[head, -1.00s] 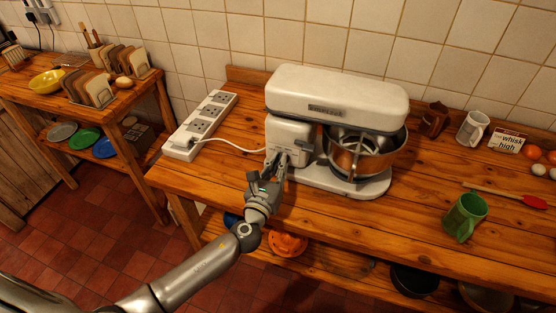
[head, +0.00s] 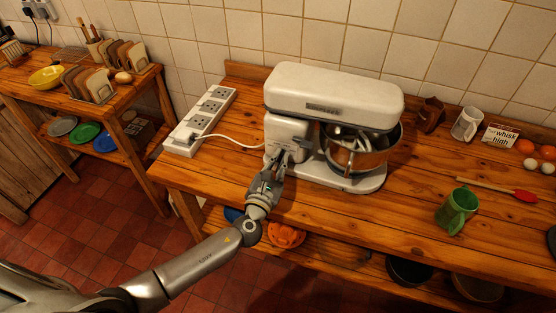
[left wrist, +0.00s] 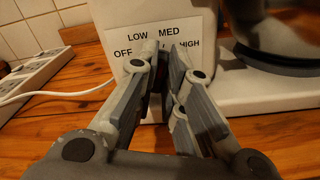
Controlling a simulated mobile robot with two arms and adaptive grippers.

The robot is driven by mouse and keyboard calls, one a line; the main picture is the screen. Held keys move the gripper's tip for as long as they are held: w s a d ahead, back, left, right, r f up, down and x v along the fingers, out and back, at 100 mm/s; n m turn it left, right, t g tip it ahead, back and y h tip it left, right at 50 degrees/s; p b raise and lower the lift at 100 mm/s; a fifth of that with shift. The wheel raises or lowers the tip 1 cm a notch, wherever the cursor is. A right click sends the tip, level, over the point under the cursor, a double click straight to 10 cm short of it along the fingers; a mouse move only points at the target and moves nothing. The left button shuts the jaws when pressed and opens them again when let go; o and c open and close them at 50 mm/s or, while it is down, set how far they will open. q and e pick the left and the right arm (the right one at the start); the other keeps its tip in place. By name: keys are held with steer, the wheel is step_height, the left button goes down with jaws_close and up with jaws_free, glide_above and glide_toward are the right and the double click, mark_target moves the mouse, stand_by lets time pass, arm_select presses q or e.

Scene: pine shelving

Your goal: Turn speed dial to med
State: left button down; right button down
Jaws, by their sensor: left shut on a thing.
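The white stand mixer (head: 335,95) stands on the pine bench, its metal bowl (head: 355,155) under the head. My left gripper (head: 279,156) is at the front of the mixer's base, shut on the speed dial. In the left wrist view, my left gripper (left wrist: 160,65) has its fingers on both sides of the dial (left wrist: 159,78), which shows only as a dark sliver. The label (left wrist: 125,50) behind it reads OFF, LOW, MED and HIGH. The fingers cover part of it, and I cannot tell the dial's setting. My right gripper is not in view.
A white power strip (head: 201,118) lies left of the mixer, with a cord running to it. A green mug (head: 456,212), a white mug (head: 467,124), a "whisk high" card (head: 500,136) and a red-ended utensil (head: 500,190) are to the right. The bench front is clear.

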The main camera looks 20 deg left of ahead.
arm_select(q)
steer(key=c, duration=1.5)
jaws_free()
steer(key=shift+c, duration=0.2)
steer(key=s, duration=1.2)
steer(key=shift+a, duration=0.25)
